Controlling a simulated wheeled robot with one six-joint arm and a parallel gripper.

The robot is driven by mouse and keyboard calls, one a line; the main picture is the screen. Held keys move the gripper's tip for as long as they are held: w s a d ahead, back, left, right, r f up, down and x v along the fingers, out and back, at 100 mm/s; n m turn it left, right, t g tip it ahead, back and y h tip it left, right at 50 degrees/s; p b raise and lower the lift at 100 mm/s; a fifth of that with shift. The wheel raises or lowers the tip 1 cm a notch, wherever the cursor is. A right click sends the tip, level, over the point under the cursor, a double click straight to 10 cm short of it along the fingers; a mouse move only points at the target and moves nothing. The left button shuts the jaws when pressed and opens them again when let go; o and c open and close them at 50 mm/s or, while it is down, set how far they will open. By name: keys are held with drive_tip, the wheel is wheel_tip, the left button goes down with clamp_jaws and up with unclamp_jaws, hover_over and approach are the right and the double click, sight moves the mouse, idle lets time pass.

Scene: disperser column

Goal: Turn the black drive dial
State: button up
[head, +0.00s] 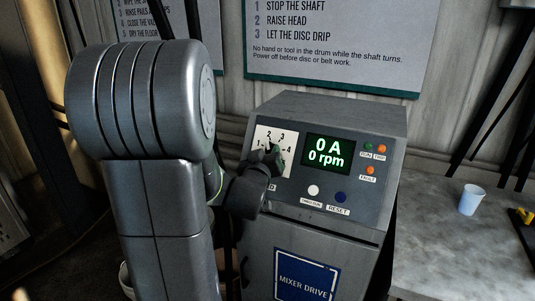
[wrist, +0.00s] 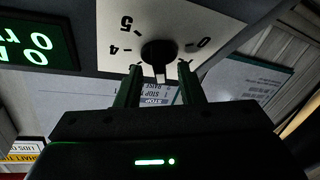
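The black drive dial (wrist: 158,52) sits on a white scale plate (wrist: 112,28) with numbers, of which 0, 4 and 5 show in the wrist view. Its pale pointer mark faces the gap between my fingers. My gripper (wrist: 161,68) is open, with one finger on each side of the dial's pointer end and visible gaps between. In the head view my gripper (head: 273,154) is at the scale plate (head: 262,133) and covers most of the dial. The green display (head: 328,152) reads 0 A and 0 rpm.
The grey mixer drive cabinet (head: 360,117) carries a white button (head: 313,190), a blue reset button (head: 340,197) and small lamps at the right. A pale cup (head: 472,199) stands on the grey bench (head: 435,240) to the right. Instruction signs (head: 335,45) hang behind.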

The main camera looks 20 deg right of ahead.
drive_tip(key=v, duration=1.3)
drive_tip(key=shift+s+a, duration=0.2)
drive_tip(key=shift+w+d, duration=0.1)
drive_tip(key=shift+w, duration=0.05)
drive_tip(key=x, duration=1.3)
drive_tip(key=shift+w+d, duration=0.25)
drive_tip(key=v, duration=1.4)
drive_tip(key=x, duration=1.4)
drive_tip(key=shift+w+r+m+p, duration=0.1)
drive_tip(key=shift+m+p, duration=0.3)
drive_tip(key=shift+p, duration=0.1)
drive_tip(key=shift+a+r+m+g+h+p, duration=0.15)
drive_tip(key=shift+m+g+h+p, duration=0.4)
drive_tip(key=shift+m+h, duration=0.45)
drive_tip(key=m+g+h+p, duration=0.1)
drive_tip(key=m, duration=0.1)
drive_tip(key=m+g+h+p, duration=0.1)
drive_tip(key=m, duration=0.2)
drive_tip(key=m+g+p, duration=0.1)
drive_tip(key=m, duration=0.1)
drive_tip(key=shift+w+a+f+m+g+h, duration=0.1)
drive_tip(key=shift+f+m+g+h, duration=0.15)
drive_tip(key=shift+m+h, duration=0.15)
